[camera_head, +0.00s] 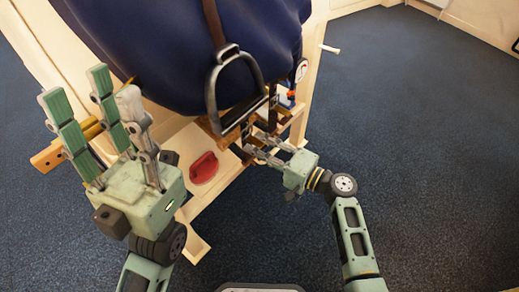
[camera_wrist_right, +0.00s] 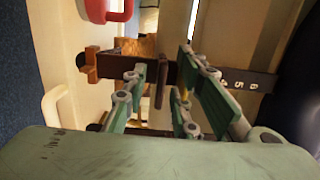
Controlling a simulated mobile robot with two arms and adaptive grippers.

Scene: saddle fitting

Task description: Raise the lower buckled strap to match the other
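A brown strap (camera_head: 214,22) hangs down the dark blue padded body and carries a metal stirrup (camera_head: 212,92). A second dark strap (camera_head: 272,108) hangs to its right. In the right wrist view a dark brown strap (camera_wrist_right: 235,79) with pale numbers, 5 and 6 among them, crosses behind the fingers. A short brown piece (camera_wrist_right: 160,86) stands between them. My right gripper (camera_head: 262,147) is open below the stirrup, its fingers apart around that piece (camera_wrist_right: 164,68); contact cannot be told. My left gripper (camera_head: 100,95) is open and empty at left. I cannot make out a buckle.
A pale wooden stand (camera_head: 308,75) holds the blue body (camera_head: 165,45). A red object (camera_head: 203,168) lies on its lower board. A wooden bar (camera_head: 48,158) is behind my left gripper. A round dial (camera_head: 301,70) is at right. The dark floor at right is clear.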

